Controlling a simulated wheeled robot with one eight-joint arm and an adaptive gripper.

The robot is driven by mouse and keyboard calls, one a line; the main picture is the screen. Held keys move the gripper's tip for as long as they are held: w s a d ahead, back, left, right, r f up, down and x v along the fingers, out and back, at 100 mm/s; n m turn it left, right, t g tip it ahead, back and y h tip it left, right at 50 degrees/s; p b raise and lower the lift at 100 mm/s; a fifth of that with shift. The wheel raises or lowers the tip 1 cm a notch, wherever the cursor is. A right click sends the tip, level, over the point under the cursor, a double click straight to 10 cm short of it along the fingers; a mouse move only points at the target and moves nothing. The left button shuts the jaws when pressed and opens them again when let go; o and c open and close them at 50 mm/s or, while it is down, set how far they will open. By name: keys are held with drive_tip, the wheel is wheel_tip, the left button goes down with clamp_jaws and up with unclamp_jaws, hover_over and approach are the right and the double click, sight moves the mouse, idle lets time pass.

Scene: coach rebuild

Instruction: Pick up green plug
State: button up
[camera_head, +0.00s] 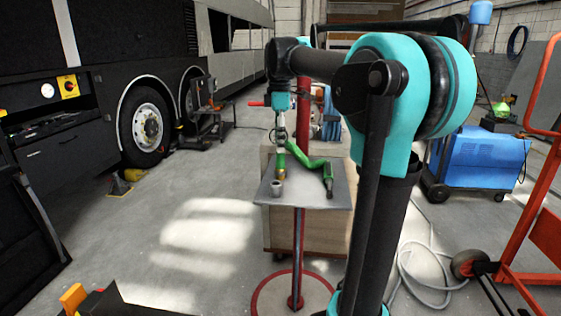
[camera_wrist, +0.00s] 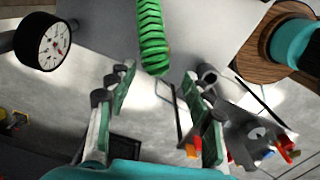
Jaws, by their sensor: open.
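A green piece with a brownish lower end (camera_head: 281,165) stands out on a small grey plate (camera_head: 340,197), directly below my gripper (camera_head: 281,138). A green line runs right from it to a darker green end (camera_head: 328,180). I cannot tell for sure which end is the plug. In the wrist view a green ribbed, coiled piece (camera_wrist: 151,38) shows at the top, beyond the fingertips and between their lines. My gripper (camera_wrist: 158,80) is open and empty, its two green-padded fingers spread apart.
A small grey cylinder (camera_head: 277,188) stands on the plate. The wrist view shows a round dial gauge (camera_wrist: 42,41) at left. A blue machine (camera_head: 478,158) and an orange cart (camera_head: 530,200) stand right, a coach (camera_head: 145,120) left.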

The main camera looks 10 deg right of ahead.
sight(281, 155)
drive_tip(key=shift+w+d+f, duration=0.1)
drive_tip(key=shift+f, duration=2.55)
drive_tip(key=shift+c, duration=0.4)
clamp_jaws()
